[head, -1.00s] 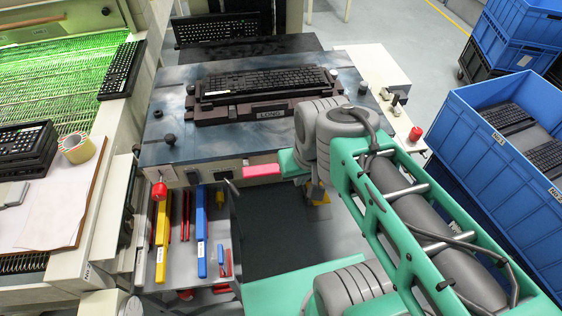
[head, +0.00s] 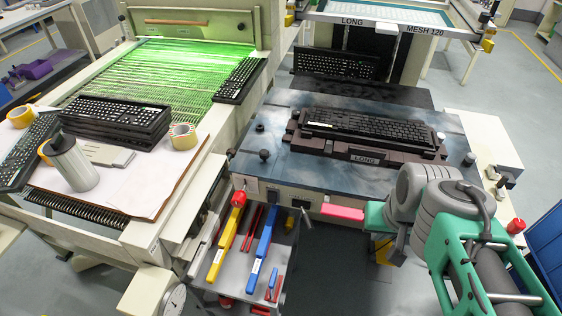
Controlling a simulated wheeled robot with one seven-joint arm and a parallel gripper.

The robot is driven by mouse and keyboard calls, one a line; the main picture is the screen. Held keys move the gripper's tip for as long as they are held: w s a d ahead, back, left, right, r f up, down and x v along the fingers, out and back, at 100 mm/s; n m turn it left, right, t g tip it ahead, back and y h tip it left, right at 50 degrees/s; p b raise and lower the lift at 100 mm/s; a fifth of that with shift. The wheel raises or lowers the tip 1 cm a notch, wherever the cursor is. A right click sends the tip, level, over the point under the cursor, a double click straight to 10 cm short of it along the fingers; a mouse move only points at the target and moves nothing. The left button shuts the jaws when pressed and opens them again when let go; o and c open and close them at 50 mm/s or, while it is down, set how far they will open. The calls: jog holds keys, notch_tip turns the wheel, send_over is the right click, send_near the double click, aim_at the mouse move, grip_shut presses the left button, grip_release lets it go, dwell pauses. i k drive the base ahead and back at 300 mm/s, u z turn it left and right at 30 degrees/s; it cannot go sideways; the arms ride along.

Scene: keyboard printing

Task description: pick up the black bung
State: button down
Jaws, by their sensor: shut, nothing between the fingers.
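A small, low black piece that looks like the black bung (head: 259,127) stands on the left part of the blue-grey printing table. A rounder black knob (head: 264,155) is just in front of it, near the table's front left edge. They look alike at this size, so I cannot be sure which is the bung. My gripper (head: 328,210), with pinkish-red fingers on a green hand, points left in front of the table's front edge. Its fingers are shut and empty. It is to the right of both black pieces and nearer to me, well apart from them.
A keyboard (head: 365,129) lies on a dark fixture marked LONG in the table's middle. A red knob (head: 516,226) is at the right. Tools lie on a grey tray (head: 240,262) below the front edge. Stacked keyboards (head: 112,120) and tape rolls are at the left.

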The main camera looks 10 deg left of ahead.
aim_at(265, 153)
jog(key=k, duration=1)
jog(key=z, duration=0.6)
jog(key=i, duration=1.8)
jog(key=u, duration=4.35)
